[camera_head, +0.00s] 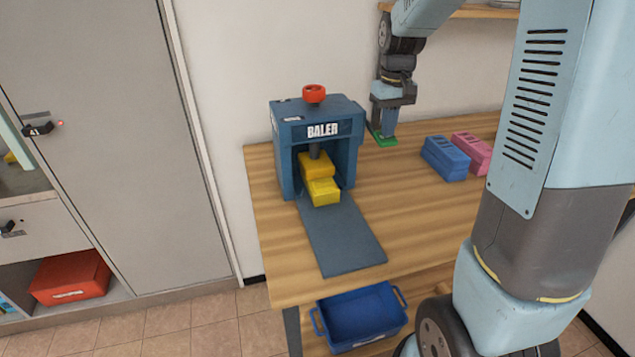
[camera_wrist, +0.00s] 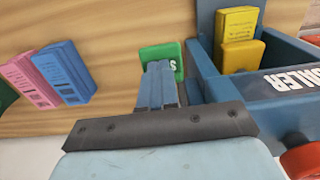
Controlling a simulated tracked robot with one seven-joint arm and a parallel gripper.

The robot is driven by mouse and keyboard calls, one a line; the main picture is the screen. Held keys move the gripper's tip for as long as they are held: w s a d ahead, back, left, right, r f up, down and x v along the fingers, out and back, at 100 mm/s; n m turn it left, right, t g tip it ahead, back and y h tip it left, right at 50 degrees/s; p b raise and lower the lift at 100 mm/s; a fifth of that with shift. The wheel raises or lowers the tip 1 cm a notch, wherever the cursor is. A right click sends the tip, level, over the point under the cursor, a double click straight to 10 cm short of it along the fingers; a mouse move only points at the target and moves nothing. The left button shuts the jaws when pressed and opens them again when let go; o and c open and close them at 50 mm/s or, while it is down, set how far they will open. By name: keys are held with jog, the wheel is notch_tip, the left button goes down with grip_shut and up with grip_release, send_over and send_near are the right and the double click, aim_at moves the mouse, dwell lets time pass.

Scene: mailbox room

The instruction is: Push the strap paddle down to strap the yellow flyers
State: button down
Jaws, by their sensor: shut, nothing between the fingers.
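The blue baler (camera_head: 330,108) stands on the wooden table, with a red knob on top. Yellow flyers (camera_head: 323,191) sit in its opening, partly sticking out at the front; they also show in the wrist view (camera_wrist: 243,57). A green paddle (camera_head: 384,139) with a white letter S is to the right of the baler, low near the tabletop; it also shows in the wrist view (camera_wrist: 174,52). My gripper (camera_head: 386,130) is shut and empty, pointing down with its fingertips at the paddle. The fingers (camera_wrist: 158,68) cover part of it, and I cannot tell whether they touch it.
A blue bundle (camera_head: 445,160) and a pink bundle (camera_head: 473,150) lie on the table (camera_head: 415,220) to the right of my gripper. A blue crate (camera_head: 365,312) sits below. The table's front right is clear.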

jog(key=shift+f, duration=0.75)
jog(key=shift+w+f, duration=0.15)
jog(key=shift+f, duration=0.25)
dwell(0.6)
notch_tip(320, 180, up, 11)
dwell(1.1)
